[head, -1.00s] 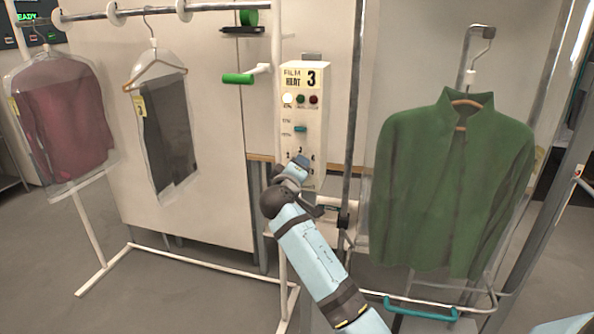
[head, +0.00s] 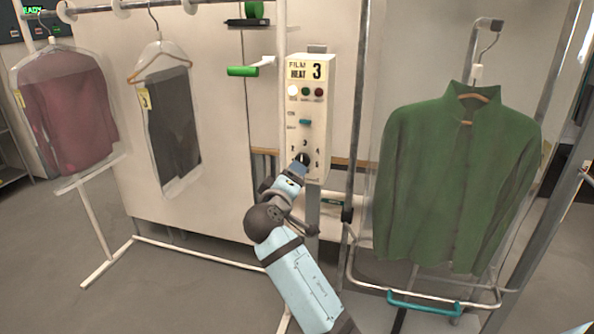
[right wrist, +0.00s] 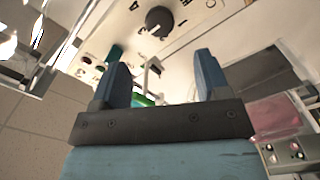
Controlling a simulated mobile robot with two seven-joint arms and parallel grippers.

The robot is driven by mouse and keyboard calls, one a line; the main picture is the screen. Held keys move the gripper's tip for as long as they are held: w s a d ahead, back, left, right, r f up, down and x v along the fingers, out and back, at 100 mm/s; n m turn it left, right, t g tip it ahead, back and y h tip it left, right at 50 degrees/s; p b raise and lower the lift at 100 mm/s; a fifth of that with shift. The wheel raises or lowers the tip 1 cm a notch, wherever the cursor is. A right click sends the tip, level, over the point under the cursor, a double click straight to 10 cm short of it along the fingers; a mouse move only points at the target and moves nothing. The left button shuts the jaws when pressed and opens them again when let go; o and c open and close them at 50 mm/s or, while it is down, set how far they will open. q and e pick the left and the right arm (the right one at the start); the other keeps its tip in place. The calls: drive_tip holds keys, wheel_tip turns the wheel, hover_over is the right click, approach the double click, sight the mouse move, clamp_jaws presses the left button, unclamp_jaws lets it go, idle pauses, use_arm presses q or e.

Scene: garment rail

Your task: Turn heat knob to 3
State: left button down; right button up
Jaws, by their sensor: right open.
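The heat knob is a round dark dial on the cream control box (head: 324,110); in the right wrist view the knob (right wrist: 159,20) is plain, with a pale pointer mark. I cannot tell which number the mark points to. Printed numbers surround the knob, and a card above reads "FILM HEAT 3". My right gripper (head: 299,166) is just in front of the knob in the head view and partly hides it. In the right wrist view the gripper (right wrist: 160,68) is open, with nothing between its fingers; the knob lies beyond the fingertips. My left gripper is not in view.
The box also has lamps (head: 305,92) and a teal switch (head: 306,122). A green-handled crank (head: 243,71) is at its left. A green jacket (head: 455,185) hangs at right above a teal-handled bar (head: 424,306). Bagged garments (head: 66,115) hang from the rail at left.

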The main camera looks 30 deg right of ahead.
drive_tip(key=shift+v, duration=2.05)
